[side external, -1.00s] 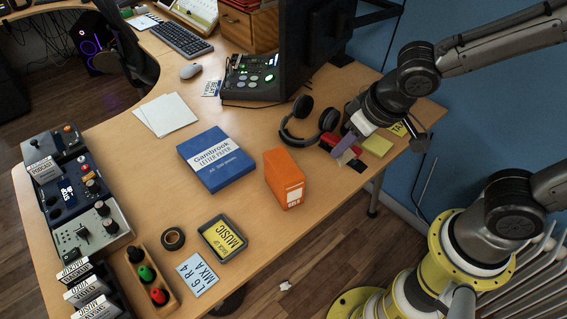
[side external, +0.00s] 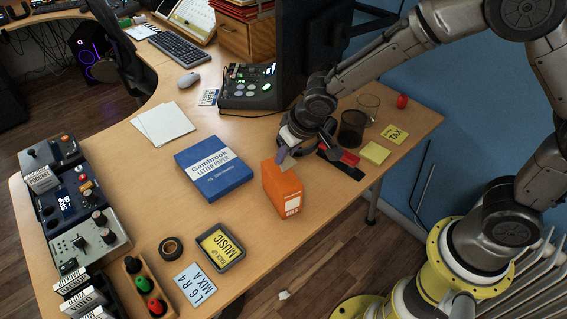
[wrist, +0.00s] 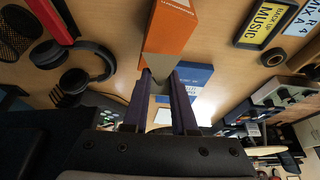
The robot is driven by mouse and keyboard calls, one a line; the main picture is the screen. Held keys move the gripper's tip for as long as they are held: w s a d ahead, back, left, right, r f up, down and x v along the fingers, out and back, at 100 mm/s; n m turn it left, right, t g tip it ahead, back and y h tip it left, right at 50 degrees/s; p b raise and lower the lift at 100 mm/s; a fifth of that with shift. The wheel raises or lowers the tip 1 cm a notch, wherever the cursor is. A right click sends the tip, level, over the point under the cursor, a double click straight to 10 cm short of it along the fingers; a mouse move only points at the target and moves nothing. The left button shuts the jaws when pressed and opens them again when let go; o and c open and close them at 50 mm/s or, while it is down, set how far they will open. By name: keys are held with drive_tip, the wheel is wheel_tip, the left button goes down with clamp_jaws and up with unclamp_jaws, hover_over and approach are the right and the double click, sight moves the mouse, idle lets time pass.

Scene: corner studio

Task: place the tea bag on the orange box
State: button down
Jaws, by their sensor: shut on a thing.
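The orange box (side external: 284,188) stands upright on the desk, right of the blue letter-paper box. It also shows above my fingers in the wrist view (wrist: 172,28). My gripper (side external: 283,157) has purple fingers and is just above the orange box's top, at its back edge. In the wrist view a small pale-brown piece, seemingly the tea bag (wrist: 160,66), sits between the fingertips, and my gripper is shut on it. It lies against the orange box in that view; I cannot tell whether it touches. In the side view the tea bag is too small to make out.
The blue letter-paper box (side external: 213,168) lies to the left. The monitor (side external: 312,50) stands behind my arm. Desk in front of the orange box is clear.

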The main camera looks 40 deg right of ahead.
sight(287, 158)
drive_tip(key=shift+w+f, duration=0.2)
drive_tip(key=shift+f, duration=0.1)
drive_tip(key=shift+w+a+f, duration=0.1)
drive_tip(key=shift+f, duration=1.5)
drive_tip(key=shift+f, duration=0.15)
drive_tip(key=c, duration=0.7)
unclamp_jaws()
drive_tip(key=shift+r, duration=0.3)
drive_tip(key=v, duration=1.1)
drive_tip(key=shift+s+r, duration=0.25)
drive_tip(key=shift+r, duration=0.1)
